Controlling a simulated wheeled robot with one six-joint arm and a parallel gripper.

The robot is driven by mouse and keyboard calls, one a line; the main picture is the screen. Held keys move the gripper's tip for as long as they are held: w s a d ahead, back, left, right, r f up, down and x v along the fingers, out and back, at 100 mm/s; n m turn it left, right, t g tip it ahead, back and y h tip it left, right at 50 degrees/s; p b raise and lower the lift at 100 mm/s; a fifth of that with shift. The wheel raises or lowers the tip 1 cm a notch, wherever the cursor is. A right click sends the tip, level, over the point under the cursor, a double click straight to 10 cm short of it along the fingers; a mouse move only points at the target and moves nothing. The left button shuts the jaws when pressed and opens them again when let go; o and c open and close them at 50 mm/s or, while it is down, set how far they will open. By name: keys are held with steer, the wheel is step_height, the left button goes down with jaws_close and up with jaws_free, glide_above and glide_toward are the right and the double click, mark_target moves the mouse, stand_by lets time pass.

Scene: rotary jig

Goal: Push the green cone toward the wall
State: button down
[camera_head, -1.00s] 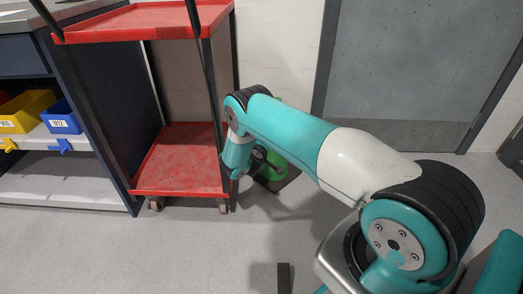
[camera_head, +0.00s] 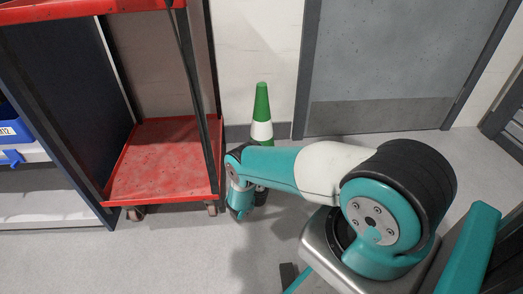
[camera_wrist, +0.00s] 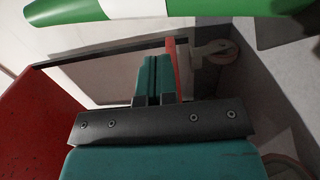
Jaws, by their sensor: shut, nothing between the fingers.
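The green cone (camera_head: 262,98) with white bands stands upright in front of the wall, between the red cart and the grey door. Its base is hidden behind my arm in the head view. In the wrist view the cone (camera_wrist: 80,12) crosses the top edge, green and white, beyond my fingertips. My gripper (camera_head: 240,213) points down low near the floor, on the near side of the cone and beside the cart's right front corner. In the wrist view the two fingers of my gripper (camera_wrist: 154,62) are together with nothing between them. I cannot tell whether it touches the cone.
The red cart (camera_head: 165,165) stands close left of my gripper; its caster (camera_wrist: 214,52) shows in the wrist view. The white wall (camera_head: 255,45) is behind the cone, the grey door (camera_head: 390,70) to its right. A dark shelf unit is at far left. Floor in front is clear.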

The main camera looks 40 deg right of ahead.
mark_target(262, 131)
steer(key=w+d+b, duration=0.4)
steer(key=d+b, duration=0.2)
steer(key=d, duration=0.1)
steer(key=shift+w+d, duration=0.3)
steer(key=shift+w, duration=0.05)
